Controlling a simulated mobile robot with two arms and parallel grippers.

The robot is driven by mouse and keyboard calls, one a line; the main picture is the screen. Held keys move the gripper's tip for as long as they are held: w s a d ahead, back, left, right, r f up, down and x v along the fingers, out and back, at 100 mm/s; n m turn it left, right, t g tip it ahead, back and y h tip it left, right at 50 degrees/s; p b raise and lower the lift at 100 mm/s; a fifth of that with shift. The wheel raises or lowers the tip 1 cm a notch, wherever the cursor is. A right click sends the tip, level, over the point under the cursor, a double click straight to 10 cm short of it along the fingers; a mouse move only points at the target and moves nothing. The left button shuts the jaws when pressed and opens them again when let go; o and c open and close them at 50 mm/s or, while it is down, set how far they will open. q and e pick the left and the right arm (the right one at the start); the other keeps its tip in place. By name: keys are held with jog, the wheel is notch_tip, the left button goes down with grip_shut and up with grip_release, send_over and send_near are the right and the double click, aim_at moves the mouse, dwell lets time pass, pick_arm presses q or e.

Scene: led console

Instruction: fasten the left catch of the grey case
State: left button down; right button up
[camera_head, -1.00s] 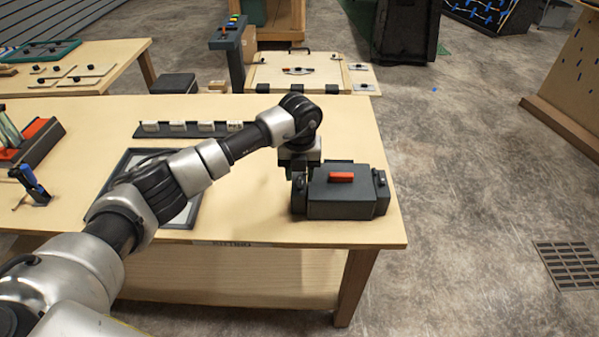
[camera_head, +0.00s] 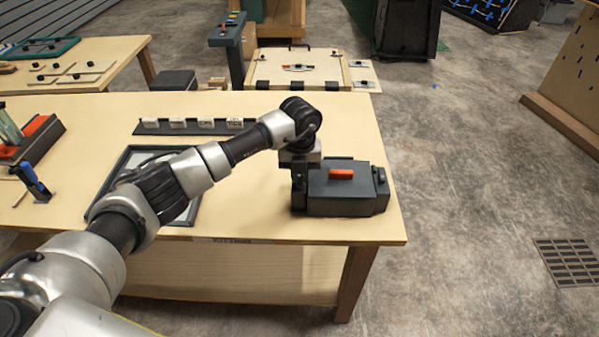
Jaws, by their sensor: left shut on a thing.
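The dark grey case (camera_head: 346,197) sits near the right front corner of the wooden table, with a red-orange handle (camera_head: 341,174) on its lid. A catch (camera_head: 380,175) shows at its right end. My left gripper (camera_head: 299,185) points down at the case's left end. It is shut on the left catch there, which the gripper mostly hides. I cannot tell how the catch sits against the lid. My right gripper is not in view.
A rack with several small white blocks (camera_head: 192,126) stands behind my left arm. A dark-framed panel (camera_head: 129,163) lies flat under the arm. A blue-handled clamp (camera_head: 32,181) is at the far left. Bare table (camera_head: 255,215) lies left of the case; the table's right edge is close to it.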

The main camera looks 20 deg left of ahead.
pick_arm(q)
jog(key=shift+n, duration=0.3)
jog(key=n, duration=0.4)
jog(key=shift+w+d, duration=0.1)
jog(key=n, duration=0.4)
jog(key=shift+d+r+n+p, duration=0.1)
jog(key=shift+n+p, duration=0.2)
jog(key=shift+p, duration=0.05)
jog(key=n+p, duration=0.1)
jog(key=n, duration=0.3)
jog(key=shift+w, duration=0.15)
jog(key=n+p, duration=0.1)
jog(key=n, duration=0.3)
jog(key=shift+w, duration=0.15)
jog(key=shift+n, duration=0.4)
jog(key=c, duration=1.1)
grip_release()
jog(key=shift+c, duration=0.2)
